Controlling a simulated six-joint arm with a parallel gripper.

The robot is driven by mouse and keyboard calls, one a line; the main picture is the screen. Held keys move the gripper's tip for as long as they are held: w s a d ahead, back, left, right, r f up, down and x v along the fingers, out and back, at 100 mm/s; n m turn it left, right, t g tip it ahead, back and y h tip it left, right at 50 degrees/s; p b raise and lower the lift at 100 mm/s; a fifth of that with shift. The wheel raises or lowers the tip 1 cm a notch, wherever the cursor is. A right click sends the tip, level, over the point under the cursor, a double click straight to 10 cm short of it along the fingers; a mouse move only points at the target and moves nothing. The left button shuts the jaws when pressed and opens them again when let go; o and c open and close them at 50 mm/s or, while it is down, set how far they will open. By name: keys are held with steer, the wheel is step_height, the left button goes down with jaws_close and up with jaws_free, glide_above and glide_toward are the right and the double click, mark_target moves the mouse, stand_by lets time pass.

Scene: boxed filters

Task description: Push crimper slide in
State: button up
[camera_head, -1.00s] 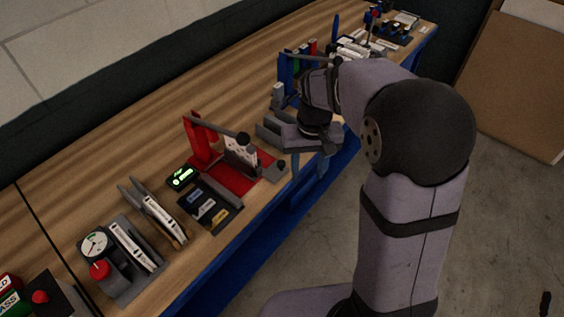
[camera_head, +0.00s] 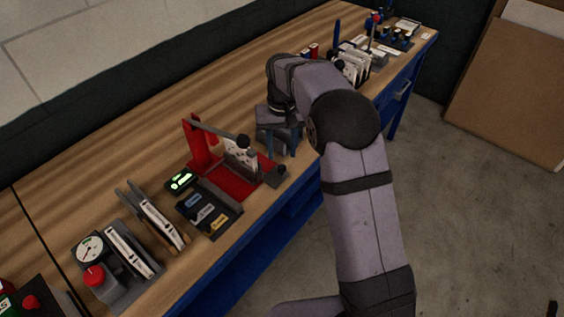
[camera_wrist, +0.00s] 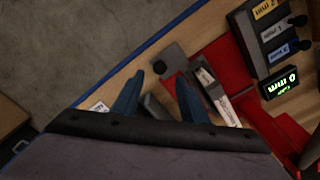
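The red crimper (camera_head: 200,146) stands on the bench with its grey lever (camera_head: 215,130) raised above a red base (camera_head: 233,183). A white filter (camera_head: 240,156) stands upright in it. The dark grey slide handle block (camera_head: 278,175) sticks out at the base's front right; it also shows in the wrist view (camera_wrist: 171,61), just beyond my fingertips. My gripper (camera_head: 282,148) points down, right of the crimper. In the wrist view its two blue fingers (camera_wrist: 158,80) are apart, with bench and a dark grey piece between them. I cannot tell whether they touch the slide.
Left of the crimper are a lit green display (camera_head: 181,180), a dark tray of labelled gauges (camera_head: 209,212), filter holders (camera_head: 152,217) and a dial gauge (camera_head: 89,249). A rack of white filters (camera_head: 352,65) stands farther right.

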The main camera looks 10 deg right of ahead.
mark_target(282, 168)
steer(key=shift+f+p, duration=0.95)
steer(key=shift+f, duration=2.2)
jaws_close()
steer(key=shift+s, duration=0.1)
